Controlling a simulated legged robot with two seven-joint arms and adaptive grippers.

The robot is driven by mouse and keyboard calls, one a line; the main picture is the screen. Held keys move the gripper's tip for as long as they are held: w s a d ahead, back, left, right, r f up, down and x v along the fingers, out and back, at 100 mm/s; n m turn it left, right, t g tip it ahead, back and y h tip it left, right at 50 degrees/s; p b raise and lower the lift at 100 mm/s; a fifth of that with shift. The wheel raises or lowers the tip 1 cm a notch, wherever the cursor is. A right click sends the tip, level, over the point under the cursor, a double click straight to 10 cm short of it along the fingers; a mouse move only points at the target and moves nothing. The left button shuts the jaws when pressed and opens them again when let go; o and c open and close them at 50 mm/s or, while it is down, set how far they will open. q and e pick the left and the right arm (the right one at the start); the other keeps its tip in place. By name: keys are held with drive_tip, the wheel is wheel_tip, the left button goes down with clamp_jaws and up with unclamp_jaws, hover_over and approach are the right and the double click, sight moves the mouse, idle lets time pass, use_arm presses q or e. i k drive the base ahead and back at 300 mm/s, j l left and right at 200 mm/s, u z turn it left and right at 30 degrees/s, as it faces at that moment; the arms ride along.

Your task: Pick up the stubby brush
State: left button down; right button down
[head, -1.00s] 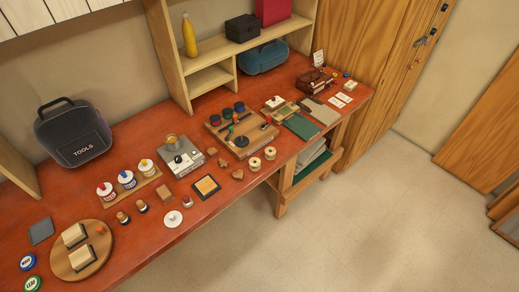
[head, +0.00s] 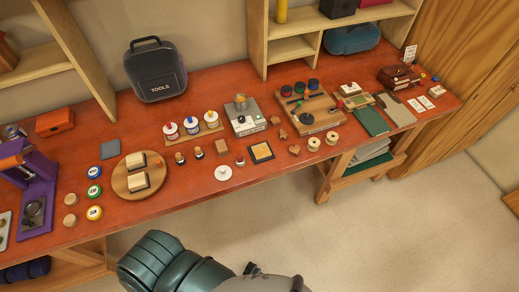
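I cannot surely tell which thing is the stubby brush. Two small pieces with pale wooden tops and dark lower parts, one on the left (head: 180,158) and one on the right (head: 198,152), stand on the red-brown bench in front of the row of white pots. A similar small piece with a reddish top (head: 240,160) stands near a white disc (head: 223,173). All are too small to make out bristles. Part of my own arm shows at the bottom edge, below the bench. No gripper fingers can be made out in the head view.
The bench (head: 150,215) holds a round wooden board (head: 119,182), coloured round tins, a purple press (head: 38,195), a grey machine (head: 243,118), a tool bag (head: 155,72) and a wooden tray (head: 329,121). Shelves stand behind. Open floor lies in front.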

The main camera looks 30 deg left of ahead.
sight(240, 161)
drive_tip(key=k+l+u, duration=0.1)
drive_tip(key=u, duration=1.05)
drive_tip(key=k+j, duration=0.1)
